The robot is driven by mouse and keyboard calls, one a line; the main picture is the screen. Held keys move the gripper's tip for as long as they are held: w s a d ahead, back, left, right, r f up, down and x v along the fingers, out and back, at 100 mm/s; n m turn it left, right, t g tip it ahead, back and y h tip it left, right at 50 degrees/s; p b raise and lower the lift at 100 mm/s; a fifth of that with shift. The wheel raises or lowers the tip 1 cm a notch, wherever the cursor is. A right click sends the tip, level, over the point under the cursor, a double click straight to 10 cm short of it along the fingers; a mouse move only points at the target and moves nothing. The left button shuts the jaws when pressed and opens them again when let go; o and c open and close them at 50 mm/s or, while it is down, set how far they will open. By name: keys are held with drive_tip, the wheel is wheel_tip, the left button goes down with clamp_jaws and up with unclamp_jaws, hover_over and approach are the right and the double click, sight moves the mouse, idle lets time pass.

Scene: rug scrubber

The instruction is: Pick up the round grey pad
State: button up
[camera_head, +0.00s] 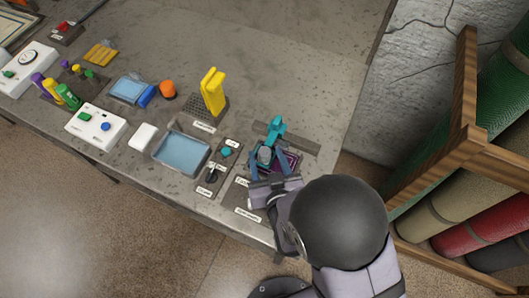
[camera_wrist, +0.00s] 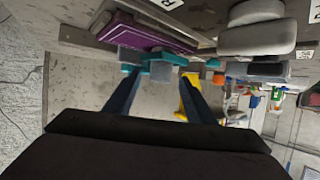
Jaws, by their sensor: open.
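A small grey rounded piece (camera_head: 264,155), which looks like the round grey pad, shows between the fingers of my gripper (camera_head: 267,158) in the head view. A teal tool (camera_head: 276,130) stands just behind it. A purple rug piece (camera_head: 292,160) lies beside and partly under the fingers. My gripper (camera_wrist: 160,85) is open in the wrist view, its two dark blue fingers apart. Grey and teal parts (camera_wrist: 160,71) show beyond the fingertips, and the purple piece (camera_wrist: 140,33) is above them. I cannot tell whether a finger touches the pad.
A small mat with a dark knob (camera_head: 212,174) and a teal knob lies to the left, near a blue tray (camera_head: 181,153). A yellow upright piece (camera_head: 213,92) stands behind on a dark grid. A wooden rack (camera_head: 462,110) of rolled rugs is at right.

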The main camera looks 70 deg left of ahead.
sight(266, 163)
drive_tip(key=shift+a+f, duration=0.2)
drive_tip(key=shift+a, duration=0.15)
clamp_jaws()
drive_tip(key=shift+r, duration=0.25)
wheel_tip(266, 163, up, 10)
drive_tip(key=b, duration=0.1)
drive_tip(key=shift+f, duration=0.2)
idle(0.6)
